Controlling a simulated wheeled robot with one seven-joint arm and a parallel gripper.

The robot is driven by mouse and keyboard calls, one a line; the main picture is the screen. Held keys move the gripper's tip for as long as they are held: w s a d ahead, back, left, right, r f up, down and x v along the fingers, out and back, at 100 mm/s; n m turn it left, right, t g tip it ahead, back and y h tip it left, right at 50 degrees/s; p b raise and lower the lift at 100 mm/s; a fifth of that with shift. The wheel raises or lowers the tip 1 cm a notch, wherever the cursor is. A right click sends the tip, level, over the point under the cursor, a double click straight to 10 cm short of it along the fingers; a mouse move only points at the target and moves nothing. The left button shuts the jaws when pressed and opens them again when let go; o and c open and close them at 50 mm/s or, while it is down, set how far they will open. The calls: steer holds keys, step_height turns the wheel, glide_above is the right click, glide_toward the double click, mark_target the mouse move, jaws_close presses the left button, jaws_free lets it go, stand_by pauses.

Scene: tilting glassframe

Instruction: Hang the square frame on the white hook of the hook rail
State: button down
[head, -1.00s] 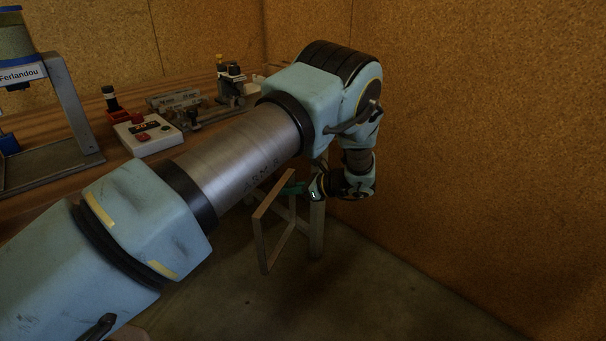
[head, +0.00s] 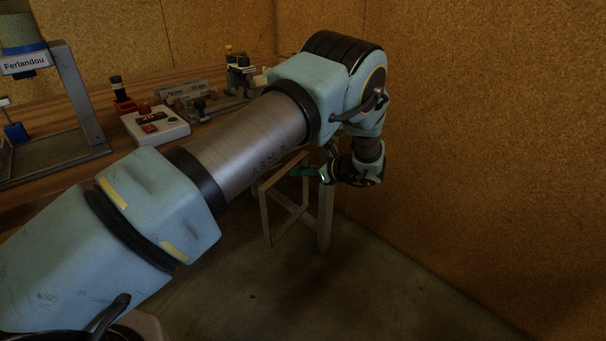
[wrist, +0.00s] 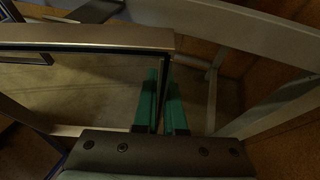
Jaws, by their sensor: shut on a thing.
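My gripper (head: 303,171) has green fingers and is shut on the frame's right-hand side. In the wrist view, the frame's pale metal bar (wrist: 85,36) crosses the upper left. One dark side edge of the frame runs down between the two green fingertips of my gripper (wrist: 164,85). The hook rail and its white hook are not recognisable in either view.
A wooden bench (head: 75,170) stands behind my arm, holding a white box with a red button (head: 153,126) and a metal stand (head: 80,98). A pale bench leg (head: 325,217) is close behind the frame. A cork wall (head: 480,130) rises at right; floor is clear below.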

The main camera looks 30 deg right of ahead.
steer(key=w+a+f+b, duration=0.1)
steer(key=w+b, duration=0.1)
steer(key=w, duration=0.5)
steer(key=shift+a+f, duration=0.2)
stand_by(0.5)
steer(key=shift+w, duration=0.15)
stand_by(0.5)
steer(key=c, duration=0.9)
jaws_free()
steer(key=shift+s+d+r+p, duration=0.45)
steer(key=shift+s+d, duration=0.45)
steer(key=shift+s, duration=2.2)
steer(key=shift+s+d+r+p, duration=0.45)
steer(key=shift+s+d, duration=0.45)
steer(key=shift+s, duration=2.15)
steer(key=shift+s+d+r+p, duration=0.3)
steer(key=shift+s+d+r, duration=0.45)
steer(key=shift+s, duration=2.35)
